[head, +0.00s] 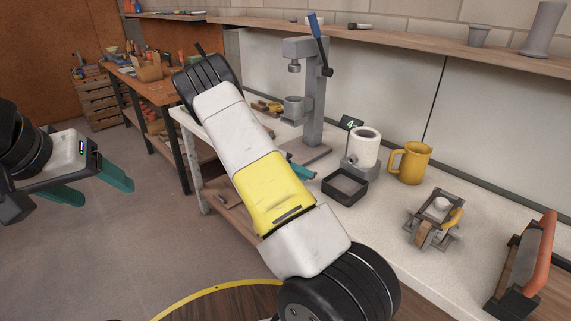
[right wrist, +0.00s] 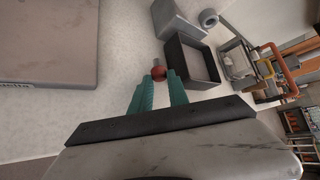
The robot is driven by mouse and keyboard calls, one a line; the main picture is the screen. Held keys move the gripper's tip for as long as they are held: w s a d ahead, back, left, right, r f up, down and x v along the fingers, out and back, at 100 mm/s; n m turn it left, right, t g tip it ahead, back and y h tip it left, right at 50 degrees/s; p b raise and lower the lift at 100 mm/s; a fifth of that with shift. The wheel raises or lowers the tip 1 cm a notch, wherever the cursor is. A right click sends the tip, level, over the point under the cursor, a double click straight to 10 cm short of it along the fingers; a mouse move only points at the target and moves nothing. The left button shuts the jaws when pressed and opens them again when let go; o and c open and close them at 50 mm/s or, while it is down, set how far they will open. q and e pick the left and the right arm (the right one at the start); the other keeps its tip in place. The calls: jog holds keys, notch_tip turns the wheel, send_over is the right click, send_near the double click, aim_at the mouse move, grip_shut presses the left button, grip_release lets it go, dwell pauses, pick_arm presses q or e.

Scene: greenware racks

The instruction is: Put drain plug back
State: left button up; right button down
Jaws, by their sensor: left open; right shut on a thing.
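My right gripper (right wrist: 160,82) is shut on a small red plug (right wrist: 158,73) with a short grey stem, seen at its fingertips in the right wrist view. In the head view my right arm hides most of this gripper (head: 302,171), and the plug cannot be seen. A white cylinder on a grey base (head: 363,150) stands just right of the gripper, behind a black square tray (head: 345,196). The tray (right wrist: 208,82) lies close right of the plug in the right wrist view. My left gripper (head: 95,185) is open and empty, away from the bench.
A lever press (head: 314,95) stands behind the gripper. A yellow mug (head: 411,163), a clamp fixture (head: 435,217) and an orange-handled tool (head: 528,262) stand to the right on the pale bench (head: 385,225). A shelf (head: 420,46) runs above.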

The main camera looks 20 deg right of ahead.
jog(key=shift+f, duration=0.5)
jog(key=c, duration=1.2)
grip_release()
jog(key=shift+a, duration=0.1)
jog(key=v, duration=0.7)
jog(key=shift+a+r, duration=0.2)
jog(key=shift+a, duration=0.05)
jog(key=s+a+r+m+t+y, duration=0.3)
jog(key=s+a+r+m+y, duration=0.1)
jog(key=s+r+m, duration=0.4)
jog(key=s+a+r+m+t+y, duration=0.3)
jog(key=s+a+r+m+y, duration=0.1)
jog(key=s+r+m, duration=0.4)
jog(key=s+a+r+m+t+y, duration=0.2)
jog(key=s+a+r+m+y, duration=0.3)
jog(key=s+r+m, duration=0.3)
jog(key=shift+s+a+r+m+t+y, duration=0.15)
jog(key=shift+s+m, duration=0.3)
jog(key=shift+s, duration=0.6)
jog(key=shift+s+d+r+m+t+y, duration=0.1)
jog(key=shift+s+m+t+y, duration=0.25)
jog(key=shift+s, duration=0.7)
